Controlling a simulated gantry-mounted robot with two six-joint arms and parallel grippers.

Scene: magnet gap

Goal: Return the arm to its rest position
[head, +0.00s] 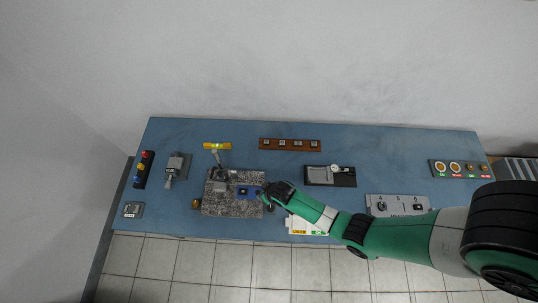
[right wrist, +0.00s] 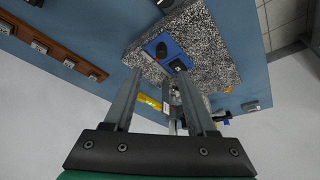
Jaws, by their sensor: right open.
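My right arm comes in from the right in the head view. Its gripper (head: 268,200) is over the right edge of a speckled granite plate (head: 232,207). In the right wrist view the two fingers of my right gripper (right wrist: 158,78) stand apart with nothing held between them. Beyond them is the granite plate (right wrist: 215,50) with a blue block (right wrist: 160,50) on it. The blue block also shows near the gripper in the head view (head: 249,191). My left gripper is not in view.
The blue table (head: 400,145) also holds a wooden strip (head: 290,145), a dark tray (head: 343,182), a grey panel with knobs (head: 400,205), a panel with round gauges (head: 459,169), a grey device (head: 174,170) and a yellow-topped stand (head: 217,146). A white card (head: 305,227) lies under my arm.

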